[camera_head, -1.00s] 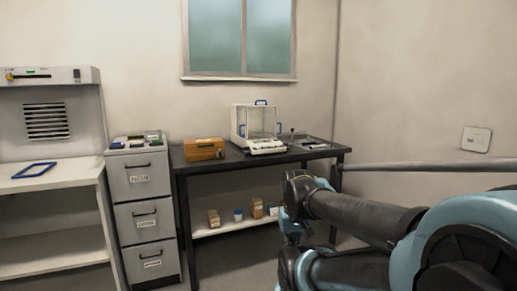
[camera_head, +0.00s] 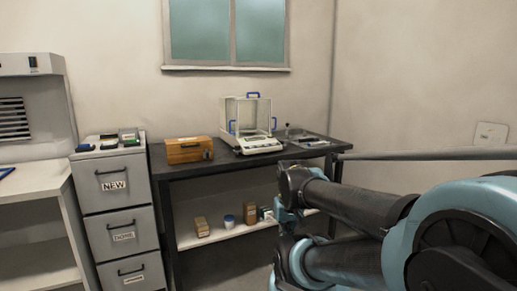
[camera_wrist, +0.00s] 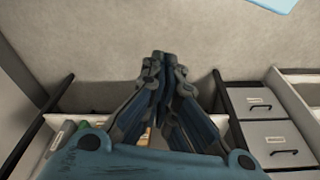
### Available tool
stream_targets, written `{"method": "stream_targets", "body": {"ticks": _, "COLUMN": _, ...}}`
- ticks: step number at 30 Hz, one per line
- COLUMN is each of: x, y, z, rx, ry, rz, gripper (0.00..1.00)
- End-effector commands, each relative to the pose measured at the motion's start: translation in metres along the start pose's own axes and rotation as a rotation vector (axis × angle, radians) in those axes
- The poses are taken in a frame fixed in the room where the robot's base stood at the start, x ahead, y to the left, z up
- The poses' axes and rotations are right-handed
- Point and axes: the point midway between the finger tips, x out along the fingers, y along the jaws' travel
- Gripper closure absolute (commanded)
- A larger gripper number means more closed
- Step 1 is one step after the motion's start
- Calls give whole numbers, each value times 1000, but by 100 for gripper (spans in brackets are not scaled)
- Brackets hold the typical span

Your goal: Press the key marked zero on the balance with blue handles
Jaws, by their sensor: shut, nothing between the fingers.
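The balance with blue handles (camera_head: 258,146) stands on the black table (camera_head: 222,166) in the head view. It has a clear glass draft shield with blue handles on top and sides, and a pale front panel. The key marked zero is too small to make out. My gripper (camera_wrist: 160,58) shows in the wrist view with its fingers together, shut and empty. In the head view my arm is folded at the lower right, in front of the table's right end and apart from the balance.
A wooden box (camera_head: 189,150) is left of the balance, a grey tray (camera_head: 310,141) right of it. Small jars (camera_head: 229,221) and boxes stand on the lower shelf. A bench (camera_head: 35,181) is at far left.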

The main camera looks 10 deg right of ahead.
Motion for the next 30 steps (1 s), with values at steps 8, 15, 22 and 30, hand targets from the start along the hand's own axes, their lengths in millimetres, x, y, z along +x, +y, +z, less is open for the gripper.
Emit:
{"method": "stream_targets", "body": {"ticks": 8, "x": -19, "y": -6, "z": -15, "rx": -62, "ry": 39, "rz": -32, "gripper": 100}}
{"method": "stream_targets", "body": {"ticks": 15, "x": -60, "y": -26, "z": -100, "rx": -286, "ry": 158, "rz": -128, "gripper": 100}}
{"method": "stream_targets", "body": {"ticks": 22, "x": -99, "y": -40, "z": -196, "rx": -509, "ry": 319, "rz": -186, "gripper": 100}}
{"method": "stream_targets", "body": {"ticks": 30, "x": -137, "y": -42, "z": -315, "rx": -745, "ry": 530, "rz": -185, "gripper": 100}}
